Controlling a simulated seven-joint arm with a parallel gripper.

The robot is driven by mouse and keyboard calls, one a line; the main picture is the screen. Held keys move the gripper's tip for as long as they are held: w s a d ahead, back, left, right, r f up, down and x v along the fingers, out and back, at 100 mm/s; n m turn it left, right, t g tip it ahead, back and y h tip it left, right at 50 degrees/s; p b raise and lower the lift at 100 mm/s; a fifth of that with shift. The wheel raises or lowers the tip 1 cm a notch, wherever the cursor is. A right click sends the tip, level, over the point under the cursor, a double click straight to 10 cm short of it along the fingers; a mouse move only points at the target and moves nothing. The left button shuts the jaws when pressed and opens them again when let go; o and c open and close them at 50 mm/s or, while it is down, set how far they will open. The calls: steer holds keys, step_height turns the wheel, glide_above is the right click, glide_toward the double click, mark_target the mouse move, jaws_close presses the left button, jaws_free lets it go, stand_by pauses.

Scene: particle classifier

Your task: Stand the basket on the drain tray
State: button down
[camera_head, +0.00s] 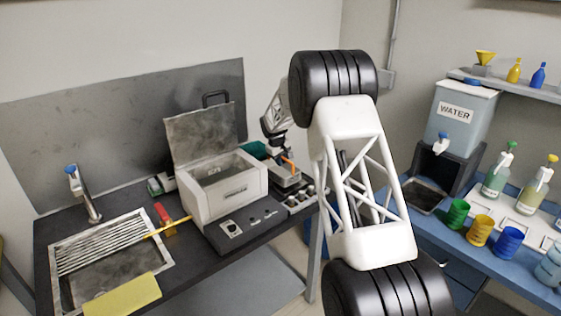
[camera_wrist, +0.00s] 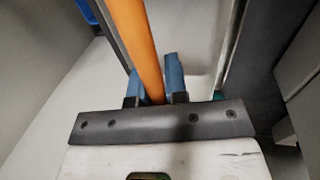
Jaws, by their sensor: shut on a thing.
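My gripper (camera_head: 283,153) is at the right end of the dark bench, just right of the white machine. In the wrist view its blue fingers (camera_wrist: 155,82) are shut on an orange bar (camera_wrist: 137,40), which looks like the basket's handle. The orange bar also shows in the head view (camera_head: 290,163). A small grey box-like thing (camera_head: 287,180) is just below it; I cannot tell whether this is the basket's body. A ribbed metal rack (camera_head: 100,243), likely the drain tray, lies over the sink at the left, well away from my gripper.
The white machine (camera_head: 228,200) stands open, its lid (camera_head: 203,135) raised, between my gripper and the sink (camera_head: 125,268). A faucet (camera_head: 88,197), a yellow cloth (camera_head: 122,296) and a red-and-yellow tool (camera_head: 165,222) are around the sink. Small cups (camera_head: 300,197) sit near the bench's right edge.

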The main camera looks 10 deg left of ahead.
steer(key=shift+f, duration=0.55)
stand_by(0.9)
steer(key=c, duration=1.1)
jaws_free()
steer(key=shift+o, duration=0.2)
step_height(320, 180, up, 8)
steer(key=s+a, duration=0.1)
steer(key=shift+f, duration=0.2)
